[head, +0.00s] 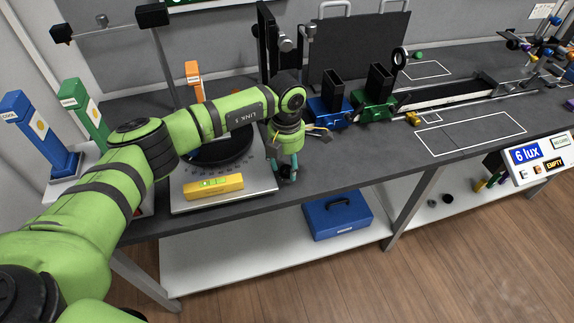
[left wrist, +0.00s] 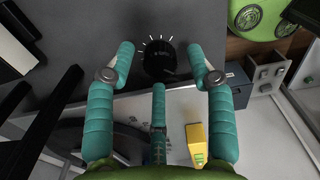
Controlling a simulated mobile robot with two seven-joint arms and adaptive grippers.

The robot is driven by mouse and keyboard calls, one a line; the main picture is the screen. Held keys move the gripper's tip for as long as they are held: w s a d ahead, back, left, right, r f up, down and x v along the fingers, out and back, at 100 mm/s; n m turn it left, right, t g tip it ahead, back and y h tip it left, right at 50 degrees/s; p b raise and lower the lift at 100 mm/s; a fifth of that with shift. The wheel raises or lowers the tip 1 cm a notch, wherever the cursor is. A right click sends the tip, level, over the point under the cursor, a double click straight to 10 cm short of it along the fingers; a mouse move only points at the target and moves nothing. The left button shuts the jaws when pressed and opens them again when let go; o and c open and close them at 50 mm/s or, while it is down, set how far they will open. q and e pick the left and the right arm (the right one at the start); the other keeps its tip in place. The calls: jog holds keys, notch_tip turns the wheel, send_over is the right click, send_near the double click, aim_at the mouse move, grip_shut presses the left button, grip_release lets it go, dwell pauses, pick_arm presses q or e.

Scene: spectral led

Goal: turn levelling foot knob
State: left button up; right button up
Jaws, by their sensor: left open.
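A black round knob (left wrist: 158,61) with white tick marks around it shows in the left wrist view, at the upper middle. My left gripper (head: 286,171) has teal fingers and is open. In the left wrist view two fingers stand apart on either side of the knob and a third is below it; I cannot tell whether any touches it. In the head view the gripper points down at the front right corner of a pale base plate (head: 255,190) and largely hides the knob. A yellow spirit level (head: 213,187) lies on the plate; it also shows in the left wrist view (left wrist: 197,145).
A black round platform (head: 222,150) sits on the plate behind the gripper. Blue (head: 330,111) and green (head: 374,107) holders stand on the bench to the right. A blue toolbox (head: 337,217) is on the lower shelf. The bench front right of the gripper is clear.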

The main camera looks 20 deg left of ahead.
aim_at(287, 169)
pick_arm(q)
notch_tip(287, 169, up, 7)
jog(key=shift+d+r, duration=0.1)
dwell(1.7)
